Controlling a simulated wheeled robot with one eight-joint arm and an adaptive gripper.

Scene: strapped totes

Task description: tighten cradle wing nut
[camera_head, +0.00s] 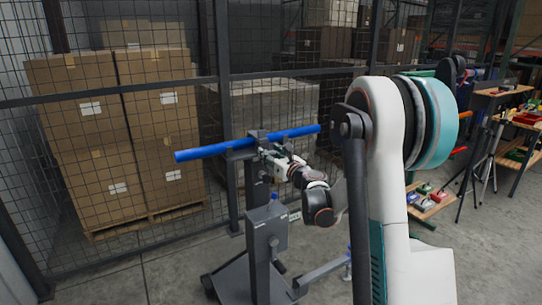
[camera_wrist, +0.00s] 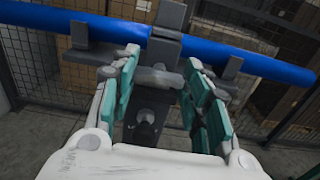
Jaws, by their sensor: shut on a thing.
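A long blue pipe (camera_head: 200,151) lies across the grey cradle (camera_head: 240,152) at the top of a grey stand (camera_head: 258,190). The pipe also crosses the upper part of the wrist view (camera_wrist: 215,52), with the cradle's upright (camera_wrist: 167,48) behind my gripper. The grey wing nut (camera_wrist: 157,78) sits sideways between my teal-padded fingers, just below the pipe. My gripper (camera_wrist: 160,70) is shut on the wing nut, one finger at each end. In the head view my gripper (camera_head: 268,153) is at the cradle, and the wing nut cannot be made out there.
A grey box (camera_head: 267,226) is fixed to the stand's column below my gripper. A wire mesh fence (camera_head: 222,100) stands close behind, with stacked cartons (camera_head: 95,130) beyond it. Work tables with coloured parts (camera_head: 505,90) stand at the right. Floor at the front left is clear.

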